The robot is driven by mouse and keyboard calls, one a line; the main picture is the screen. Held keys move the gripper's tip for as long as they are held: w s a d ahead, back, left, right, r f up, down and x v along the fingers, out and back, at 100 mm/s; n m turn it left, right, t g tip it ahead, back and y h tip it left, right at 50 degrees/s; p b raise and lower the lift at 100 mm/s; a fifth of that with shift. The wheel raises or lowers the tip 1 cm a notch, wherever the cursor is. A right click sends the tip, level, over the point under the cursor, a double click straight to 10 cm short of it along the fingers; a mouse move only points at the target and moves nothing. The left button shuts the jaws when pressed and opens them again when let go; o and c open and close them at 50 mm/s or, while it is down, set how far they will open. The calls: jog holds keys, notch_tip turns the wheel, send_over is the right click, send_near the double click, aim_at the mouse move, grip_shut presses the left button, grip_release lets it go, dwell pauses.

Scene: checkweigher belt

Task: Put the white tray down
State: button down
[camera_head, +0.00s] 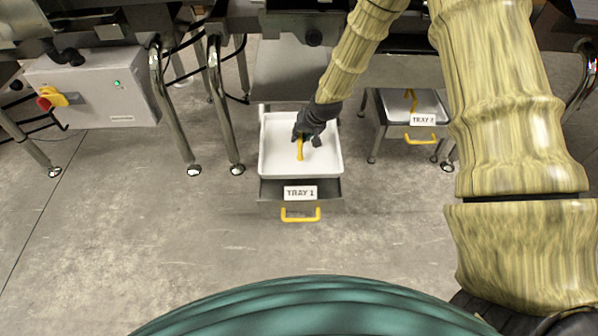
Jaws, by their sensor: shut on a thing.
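The white tray (278,164) is a shallow square tray with a raised yellow handle (300,152) in its middle. It is over the grey pull-out drawer labelled TRAY 1 (334,205), under the machine. I cannot tell whether it rests on the drawer or hangs just above it. My gripper (303,138) comes down from above and is shut on the yellow handle. The fingers partly hide the handle's top. The tray looks about level, and its near rim hides part of the drawer.
A second drawer labelled TRAY 2 (408,133) stands to the right, with a yellow front handle. Steel machine legs (224,115) flank the left side. A grey control box (95,88) with a red knob is at the far left. The concrete floor (150,235) in front is clear.

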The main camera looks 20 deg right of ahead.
jog(key=shift+w+d+f, duration=0.1)
jog(key=shift+w+f, duration=0.15)
jog(key=shift+f, duration=0.05)
notch_tip(320, 180, down, 10)
jog(key=b, duration=0.4)
jog(key=shift+r, duration=0.15)
jog(key=c, duration=1.4)
grip_release()
jog(key=shift+c, duration=0.2)
